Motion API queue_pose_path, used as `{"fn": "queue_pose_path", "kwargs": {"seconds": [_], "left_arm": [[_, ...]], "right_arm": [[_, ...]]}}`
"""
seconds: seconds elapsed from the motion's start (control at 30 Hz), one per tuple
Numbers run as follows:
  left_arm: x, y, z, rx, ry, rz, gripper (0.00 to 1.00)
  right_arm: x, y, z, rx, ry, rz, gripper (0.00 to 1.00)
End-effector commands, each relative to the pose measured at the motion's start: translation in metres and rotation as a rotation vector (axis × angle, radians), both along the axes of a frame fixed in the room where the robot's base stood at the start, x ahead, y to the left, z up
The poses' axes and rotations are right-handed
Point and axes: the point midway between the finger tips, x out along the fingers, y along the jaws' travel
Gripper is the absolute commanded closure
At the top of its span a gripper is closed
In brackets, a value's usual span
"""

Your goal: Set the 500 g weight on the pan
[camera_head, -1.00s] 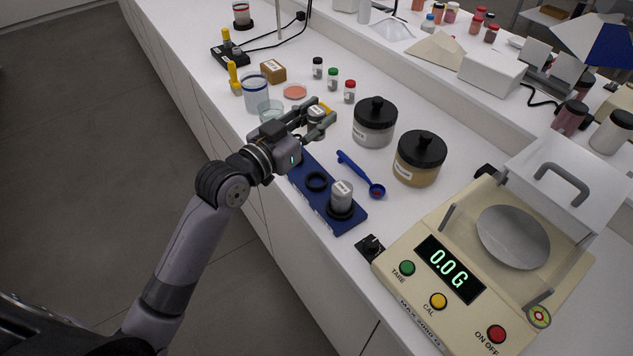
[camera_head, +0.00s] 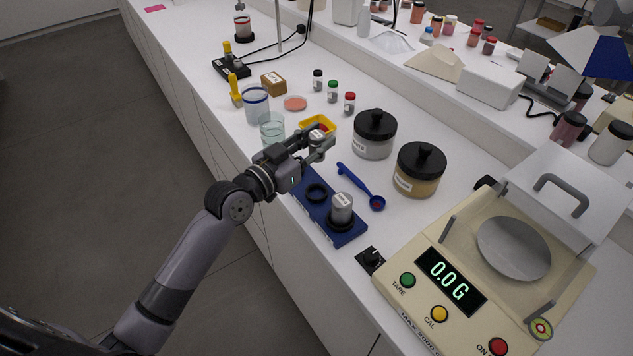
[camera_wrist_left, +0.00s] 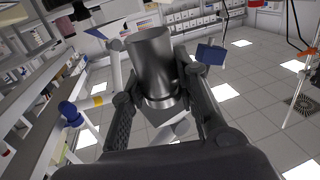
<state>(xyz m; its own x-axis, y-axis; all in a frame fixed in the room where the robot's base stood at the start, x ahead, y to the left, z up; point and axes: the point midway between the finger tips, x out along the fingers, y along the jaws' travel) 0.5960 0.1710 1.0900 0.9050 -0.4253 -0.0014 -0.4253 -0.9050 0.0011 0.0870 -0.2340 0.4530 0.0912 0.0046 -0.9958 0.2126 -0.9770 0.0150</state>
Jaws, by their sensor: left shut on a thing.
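My left gripper (camera_head: 318,147) is shut on a grey metal cylindrical weight with a pale label on top (camera_head: 316,137), above the far end of the blue weight stand (camera_head: 347,236). In the left wrist view the shiny cylinder (camera_wrist_left: 153,65) sits between both fingers. A second grey labelled weight (camera_head: 341,208) stands at the stand's near end, and an empty black ring (camera_head: 316,192) lies between. I cannot read the weights' labels clearly. The round metal pan (camera_head: 513,248) is bare on the cream balance (camera_head: 405,262), whose display reads 0.0 G. My right gripper is not in view.
The balance's shield lid (camera_head: 575,190) is open. A yellow tray (camera_head: 318,123) and a glass beaker (camera_head: 272,128) are close to the gripper.

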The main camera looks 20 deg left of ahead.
Motion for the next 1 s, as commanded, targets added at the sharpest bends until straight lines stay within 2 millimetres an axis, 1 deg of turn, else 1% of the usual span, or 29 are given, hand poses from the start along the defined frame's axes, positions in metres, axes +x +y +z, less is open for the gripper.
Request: {"fn": "queue_pose_path", "kwargs": {"seconds": [0.03, 0.1, 0.2, 0.3, 0.47, 0.67, 0.77, 1.0], "left_arm": [[0.0, 0.001, -0.014, 0.0, 0.001, 0.003, 1.0], [0.0, 0.001, -0.033, 0.001, 0.0, 0.001, 1.0], [0.0, 0.001, -0.055, 0.002, -0.003, 0.001, 1.0], [0.0, 0.002, -0.07, 0.001, -0.004, 0.003, 1.0], [0.0, 0.0, -0.081, -0.001, -0.006, 0.001, 1.0], [0.001, 0.001, -0.11, 0.003, -0.006, 0.001, 1.0], [0.001, 0.001, -0.117, 0.001, -0.006, 0.001, 1.0], [0.001, 0.001, -0.118, -0.001, -0.007, 0.002, 1.0]], "right_arm": [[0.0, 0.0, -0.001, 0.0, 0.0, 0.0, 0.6], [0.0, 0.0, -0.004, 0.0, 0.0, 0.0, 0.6], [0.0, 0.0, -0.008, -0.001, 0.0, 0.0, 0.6], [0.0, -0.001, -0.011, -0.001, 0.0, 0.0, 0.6], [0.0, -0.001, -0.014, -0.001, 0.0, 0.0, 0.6], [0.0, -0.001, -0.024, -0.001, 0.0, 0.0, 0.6], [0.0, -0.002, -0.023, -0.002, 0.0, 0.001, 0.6], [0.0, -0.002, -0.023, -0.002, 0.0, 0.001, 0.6]]}}
